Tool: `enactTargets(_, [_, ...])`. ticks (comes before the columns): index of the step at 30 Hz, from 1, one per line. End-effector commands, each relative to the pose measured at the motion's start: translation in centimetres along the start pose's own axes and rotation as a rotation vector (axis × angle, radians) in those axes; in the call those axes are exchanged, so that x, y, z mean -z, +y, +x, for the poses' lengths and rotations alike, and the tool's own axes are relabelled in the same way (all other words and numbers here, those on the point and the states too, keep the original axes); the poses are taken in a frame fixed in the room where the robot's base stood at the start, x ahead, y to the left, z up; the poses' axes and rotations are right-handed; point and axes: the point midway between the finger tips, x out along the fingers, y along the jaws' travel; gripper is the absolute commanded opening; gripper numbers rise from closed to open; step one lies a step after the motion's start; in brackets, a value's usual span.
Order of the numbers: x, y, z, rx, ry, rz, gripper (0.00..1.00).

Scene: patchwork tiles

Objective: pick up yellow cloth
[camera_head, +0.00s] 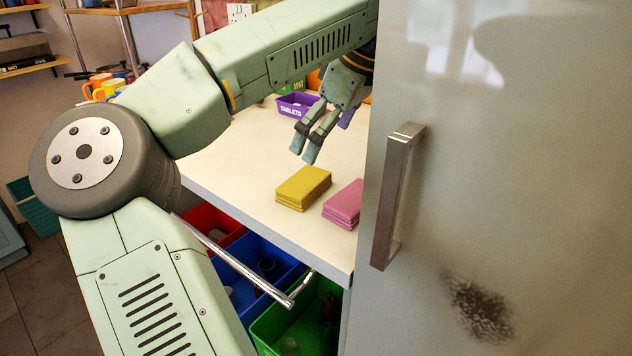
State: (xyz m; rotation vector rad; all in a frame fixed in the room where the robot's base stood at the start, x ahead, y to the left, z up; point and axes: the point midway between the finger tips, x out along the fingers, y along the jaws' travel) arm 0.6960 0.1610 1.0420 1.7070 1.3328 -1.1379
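The yellow cloth (303,188) is a folded, layered stack lying flat on the pale countertop (235,165), near its front edge. My gripper (304,155) hangs above and behind the cloth, apart from it, with its fingers pointing down. Its two fingers show close together from the side, and I cannot tell how far apart they are. Nothing is visible between them.
A pink folded cloth (345,204) lies just right of the yellow one, partly hidden by the large grey door (500,180) with its metal handle (398,195). A purple box (294,104) stands behind. Below, an open drawer holds red, blue and green bins (290,325).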

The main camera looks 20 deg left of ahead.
Motion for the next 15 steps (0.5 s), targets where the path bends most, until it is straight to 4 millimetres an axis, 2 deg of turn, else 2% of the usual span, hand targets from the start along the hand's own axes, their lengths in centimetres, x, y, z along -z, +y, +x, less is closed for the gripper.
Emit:
enactTargets(7, [0.0, -0.1, 3.7, 0.002, -0.004, 0.000, 1.00])
enactTargets(15, [-0.1, -0.2, 6.7, 0.002, -0.004, 0.002, 1.00])
